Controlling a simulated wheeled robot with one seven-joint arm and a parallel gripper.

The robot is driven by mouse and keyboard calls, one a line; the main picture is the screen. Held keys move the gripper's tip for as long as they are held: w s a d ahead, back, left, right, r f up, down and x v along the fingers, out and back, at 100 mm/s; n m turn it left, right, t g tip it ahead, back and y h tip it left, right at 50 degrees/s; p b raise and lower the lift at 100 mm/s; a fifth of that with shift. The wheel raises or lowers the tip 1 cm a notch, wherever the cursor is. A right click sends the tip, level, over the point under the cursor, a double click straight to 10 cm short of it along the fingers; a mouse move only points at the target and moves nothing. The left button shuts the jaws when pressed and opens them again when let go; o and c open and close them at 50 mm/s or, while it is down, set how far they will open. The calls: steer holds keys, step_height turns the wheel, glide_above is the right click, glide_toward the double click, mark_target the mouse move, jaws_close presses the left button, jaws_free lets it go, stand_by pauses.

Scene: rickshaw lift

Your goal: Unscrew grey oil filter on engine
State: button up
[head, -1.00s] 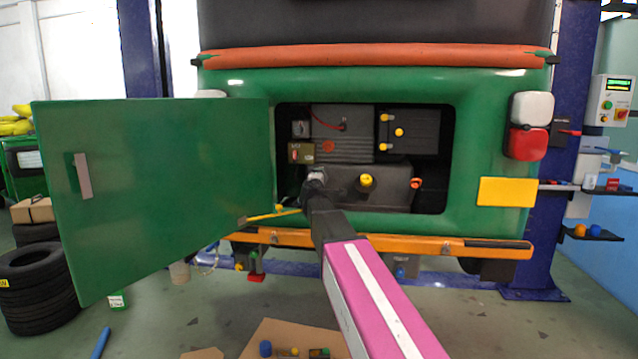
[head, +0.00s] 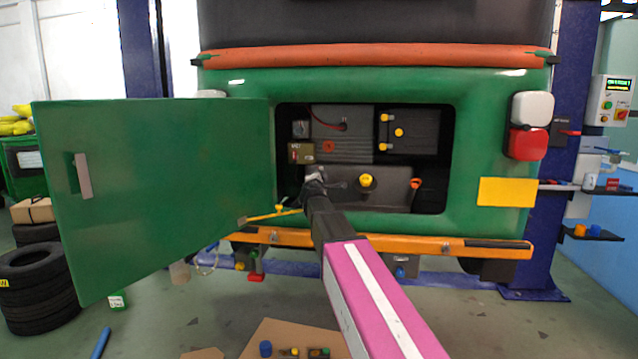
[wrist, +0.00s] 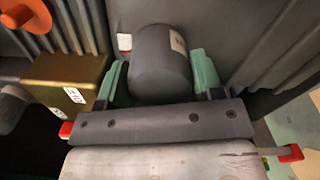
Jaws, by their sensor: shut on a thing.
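The grey oil filter (wrist: 160,62) is a dark grey cylinder with a small pale label, on the engine in the wrist view. My gripper (wrist: 152,84) has its two green-padded fingers on either side of the filter, shut on it. In the head view, my gripper (head: 316,185) reaches into the open engine bay at its lower left. The filter there is mostly hidden by the gripper. The engine (head: 385,185) is a dark block with a yellow cap (head: 366,180) and an orange-red handle (head: 416,183).
The green hatch door (head: 155,195) stands open to the left of the bay. An orange bumper (head: 400,244) runs below the opening. A brass-coloured box (wrist: 62,80) sits close left of the fingers in the wrist view.

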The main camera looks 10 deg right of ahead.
steer(key=shift+n, duration=0.3)
steer(key=n, duration=0.3)
steer(key=shift+w, duration=0.15)
steer(key=shift+n, duration=0.4)
steer(key=n, duration=0.3)
steer(key=shift+w, duration=0.1)
steer(key=shift+n, duration=0.6)
